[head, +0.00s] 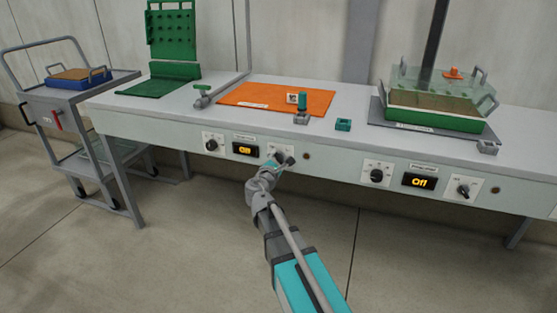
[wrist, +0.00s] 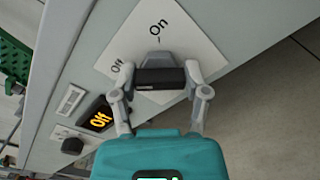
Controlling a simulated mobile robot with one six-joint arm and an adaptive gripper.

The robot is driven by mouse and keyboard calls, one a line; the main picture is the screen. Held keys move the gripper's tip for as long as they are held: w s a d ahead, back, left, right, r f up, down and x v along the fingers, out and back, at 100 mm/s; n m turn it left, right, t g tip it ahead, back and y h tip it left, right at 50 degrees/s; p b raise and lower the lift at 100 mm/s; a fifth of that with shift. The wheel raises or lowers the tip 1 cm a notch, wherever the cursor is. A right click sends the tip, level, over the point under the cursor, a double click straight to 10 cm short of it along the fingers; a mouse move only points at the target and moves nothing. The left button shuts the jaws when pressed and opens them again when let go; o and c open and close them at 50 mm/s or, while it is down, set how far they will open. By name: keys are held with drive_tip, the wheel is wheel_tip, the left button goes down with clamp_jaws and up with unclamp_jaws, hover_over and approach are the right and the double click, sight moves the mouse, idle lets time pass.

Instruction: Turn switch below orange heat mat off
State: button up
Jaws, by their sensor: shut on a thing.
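The orange heat mat (head: 265,101) lies flat on the bench top. Below it, on the bench's front panel, is a rotary switch on a white plate (wrist: 190,40) marked "On" and "Off". My gripper (head: 283,161) is at this switch, shut on its knob. In the wrist view my gripper's fingers (wrist: 160,78) close in from both sides at the knob, between the plate and the teal gripper body.
A dial (head: 212,143) is left of the display. Further right are another dial (head: 376,174), display (head: 420,181) reading "Off" and switch (head: 464,188). A trolley (head: 85,110) stands at the left. The floor in front is clear.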

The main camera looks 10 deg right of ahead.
drive_tip(key=o, duration=1.2)
drive_tip(key=shift+c, duration=0.2)
drive_tip(key=shift+s, duration=0.1)
drive_tip(key=v, duration=1.1)
drive_tip(key=shift+s+a, duration=0.25)
drive_tip(key=shift+s, duration=0.05)
drive_tip(key=s+d+f+m+g+y+p, duration=0.1)
drive_tip(key=s+d+f+m+g, duration=0.45)
drive_tip(key=f+m, duration=0.2)
drive_tip(key=s+d+f+m+g+y, duration=0.2)
drive_tip(key=s+d+f+m+g, duration=0.2)
drive_tip(key=f+m+g, duration=0.3)
drive_tip(key=s+a+f+m+g+y, duration=0.2)
drive_tip(key=s+a+m+g+y, duration=0.15)
drive_tip(key=s+m+y, duration=0.3)
wheel_tip(320, 180, up, 38)
drive_tip(key=p, duration=3.9)
